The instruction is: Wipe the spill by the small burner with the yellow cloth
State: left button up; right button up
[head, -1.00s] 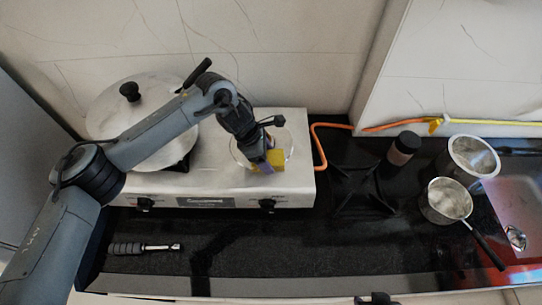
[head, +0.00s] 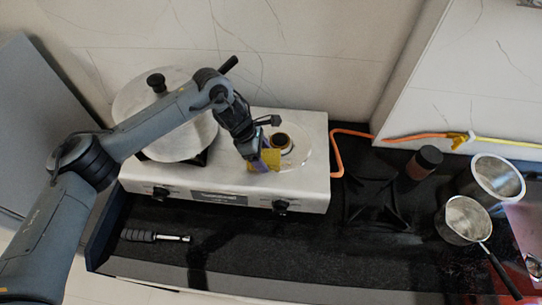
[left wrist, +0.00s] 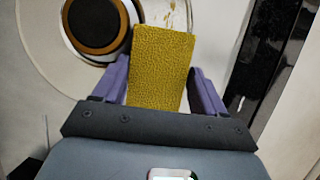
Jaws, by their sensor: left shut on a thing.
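My left gripper (head: 258,158) is shut on the yellow cloth (head: 266,160), at the front left of the small burner (head: 283,142). In the left wrist view the cloth (left wrist: 160,68) stands out between the purple fingers of the left gripper (left wrist: 160,92). The small burner (left wrist: 95,22), dark with a tan ring, lies to the upper left. Small yellow-brown spots of the spill (left wrist: 172,14) show on the pale stove top just beyond the cloth's far edge. I cannot tell whether the cloth touches the stove. My right gripper is not in view.
A wide pale pot with a black-knobbed lid (head: 165,115) stands on the stove's left side. An orange hose (head: 336,150) runs off to the right. A black stand (head: 375,203), dark cylinder (head: 424,162), metal pot (head: 497,178) and saucepan (head: 463,220) are right. A torch-like tool (head: 155,237) lies in front.

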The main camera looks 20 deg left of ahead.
pick_arm(q)
jog(key=shift+s, duration=0.1)
dwell(0.3)
jog(key=shift+r+p, duration=1.55)
jog(key=shift+r, duration=1.45)
jog(key=shift+p, duration=0.3)
jog(key=shift+r+p, duration=0.85)
jog(key=shift+r, duration=0.65)
jog(key=shift+f, duration=0.15)
jog(key=shift+d+f+b, duration=0.1)
jog(key=shift+f+b, duration=2.35)
jog(key=shift+f, duration=1)
